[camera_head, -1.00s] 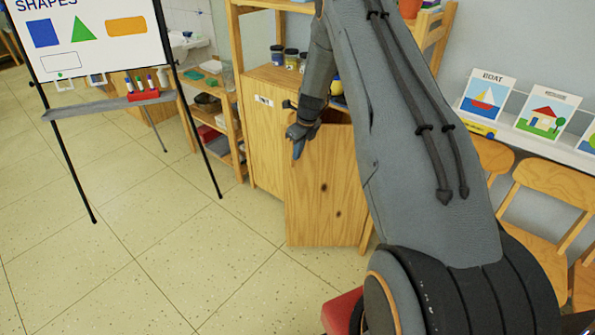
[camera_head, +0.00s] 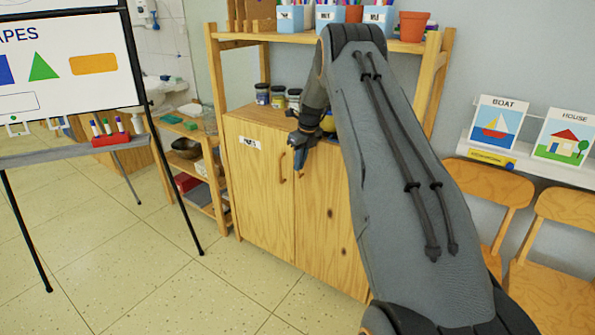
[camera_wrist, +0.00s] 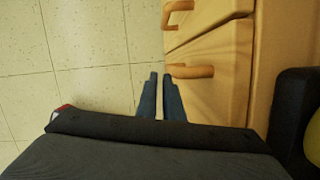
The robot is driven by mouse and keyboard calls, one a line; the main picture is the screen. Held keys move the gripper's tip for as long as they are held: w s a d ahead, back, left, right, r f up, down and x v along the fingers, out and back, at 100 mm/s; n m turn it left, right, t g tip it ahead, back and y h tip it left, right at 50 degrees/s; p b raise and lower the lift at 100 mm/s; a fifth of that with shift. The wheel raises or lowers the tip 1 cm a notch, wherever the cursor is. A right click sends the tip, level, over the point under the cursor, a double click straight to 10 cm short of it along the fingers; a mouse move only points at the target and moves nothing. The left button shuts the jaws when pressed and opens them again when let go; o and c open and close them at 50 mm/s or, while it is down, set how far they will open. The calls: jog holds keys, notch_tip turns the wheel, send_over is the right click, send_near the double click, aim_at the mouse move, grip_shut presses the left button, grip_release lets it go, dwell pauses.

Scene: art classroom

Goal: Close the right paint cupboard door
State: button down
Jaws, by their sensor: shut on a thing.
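The paint cupboard (camera_head: 250,112) is a low light-wood unit. Its left door (camera_head: 262,205) is shut, with a wooden handle (camera_head: 283,166) near its right edge. The right door (camera_head: 325,225) stands flush or nearly flush beside it; my arm hides its right part, so a small gap cannot be ruled out. My gripper (camera_head: 299,172) is at the upper left of the right door. In the wrist view, my narrow blue fingers (camera_wrist: 160,75) reach the right door's handle (camera_wrist: 195,72) and are shut on it. The left door's handle (camera_wrist: 178,7) is just beyond.
Paint jars (camera_head: 278,96) stand on the cupboard top, under a shelf with pen holders and a terracotta pot (camera_head: 412,26). An easel (camera_head: 60,60) stands at the left, wooden chairs (camera_head: 490,190) at the right. The floor (camera_head: 150,260) in front is clear.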

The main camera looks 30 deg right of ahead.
jog(key=shift+w+r, duration=0.25)
jog(key=shift+w, duration=0.45)
jog(key=shift+d, duration=0.1)
jog(key=s+a+r+p, duration=0.1)
jog(key=s+a+r, duration=0.1)
jog(key=s+r, duration=0.5)
notch_tip(320, 180, up, 2)
jog(key=shift+a+r, duration=0.1)
jog(key=shift+a, duration=0.15)
